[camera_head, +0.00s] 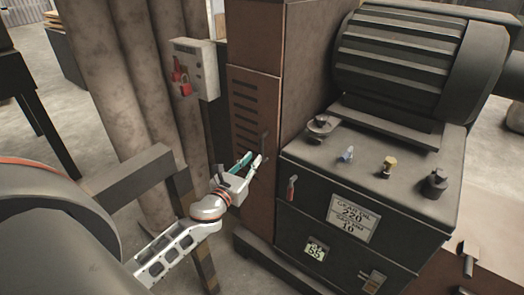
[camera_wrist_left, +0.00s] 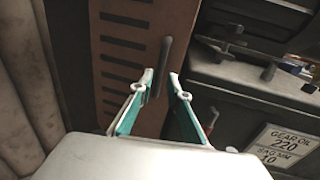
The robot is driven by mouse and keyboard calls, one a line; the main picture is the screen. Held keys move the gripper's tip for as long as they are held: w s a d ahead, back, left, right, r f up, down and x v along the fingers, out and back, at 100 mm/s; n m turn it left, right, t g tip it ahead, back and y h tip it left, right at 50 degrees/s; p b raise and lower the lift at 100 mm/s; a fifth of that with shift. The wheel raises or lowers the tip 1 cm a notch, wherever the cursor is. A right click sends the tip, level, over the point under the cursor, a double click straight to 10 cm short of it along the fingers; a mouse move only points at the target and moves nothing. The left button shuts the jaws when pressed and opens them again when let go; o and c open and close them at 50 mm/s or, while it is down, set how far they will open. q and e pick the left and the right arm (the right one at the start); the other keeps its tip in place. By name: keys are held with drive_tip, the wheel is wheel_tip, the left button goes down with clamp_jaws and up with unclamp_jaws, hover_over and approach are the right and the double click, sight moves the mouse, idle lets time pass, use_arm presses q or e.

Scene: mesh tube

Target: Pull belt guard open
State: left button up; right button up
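The belt guard (camera_head: 254,92) is a tall brown panel with a column of dark slots, left of the dark machine body. It looks closed. It also fills the upper middle of the left wrist view (camera_wrist_left: 135,25). Its dark upright handle (camera_wrist_left: 163,62) stands near the panel's right edge. My left gripper (camera_head: 250,160) is in front of the panel's lower part, its teal-and-white fingers apart. In the left wrist view, the open fingertips (camera_wrist_left: 161,78) sit either side of the handle's lower end; I cannot tell whether they touch it. My right gripper is not in view.
The dark cabinet (camera_head: 345,190) with oil labels and small fittings on top stands right of the guard. A grey box with a red padlock (camera_head: 195,68) is at upper left, beside large pipes (camera_head: 140,70). A dark beam (camera_head: 130,180) lies left of my gripper.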

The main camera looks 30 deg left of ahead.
sight(261, 150)
use_arm(q)
drive_tip(key=w, duration=0.7)
drive_tip(key=shift+w+a, duration=0.25)
drive_tip(key=shift+a, duration=0.1)
clamp_jaws()
